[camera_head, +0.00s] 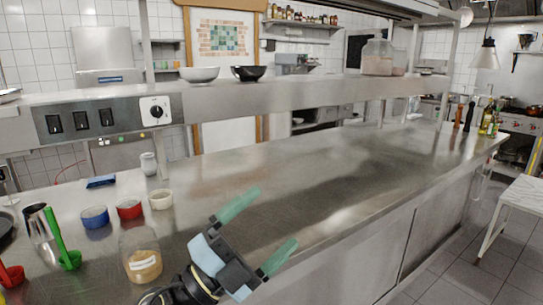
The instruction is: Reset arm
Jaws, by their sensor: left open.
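My left gripper (258,232) reaches in from the bottom, over the steel counter (330,190). Its two green fingers are spread wide apart with nothing between them. They point up and to the right. A glass jar with a label and tan contents (143,262) stands just left of the gripper, apart from it. My right gripper is not in view.
Left on the counter are a blue bowl (95,217), a red bowl (129,208), a cream bowl (161,199), a metal cup (38,222) and a green ladle (66,250). Bottles (487,119) stand at the far right. The counter's middle is clear. A shelf (290,95) spans above.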

